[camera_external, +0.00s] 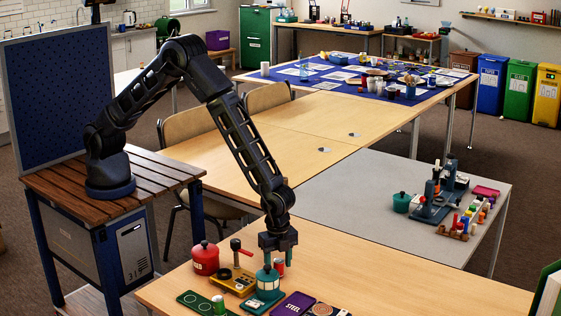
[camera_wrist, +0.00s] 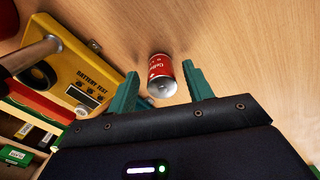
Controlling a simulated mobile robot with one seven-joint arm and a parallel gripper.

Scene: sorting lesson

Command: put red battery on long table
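A red battery (camera_wrist: 160,68) with a silver end stands out against the light wood in the wrist view. It is between my gripper's two teal fingers, with a gap showing on each side. In the external view my gripper (camera_external: 279,254) points down at the near wooden table (camera_external: 410,285), and part of the red battery (camera_external: 280,268) shows just below it. My gripper is open. Whether the battery stands or lies is hard to tell. The pictures do not label which table is the long table; another wooden table (camera_external: 270,150) stretches behind.
A yellow battery tester (camera_external: 234,281) with a lever, a red canister (camera_external: 205,258) and a teal canister (camera_external: 267,284) crowd the gripper. A green tray (camera_external: 195,303) and purple box (camera_external: 293,304) sit in front. The near table's right part is clear. A grey table (camera_external: 360,205) adjoins behind.

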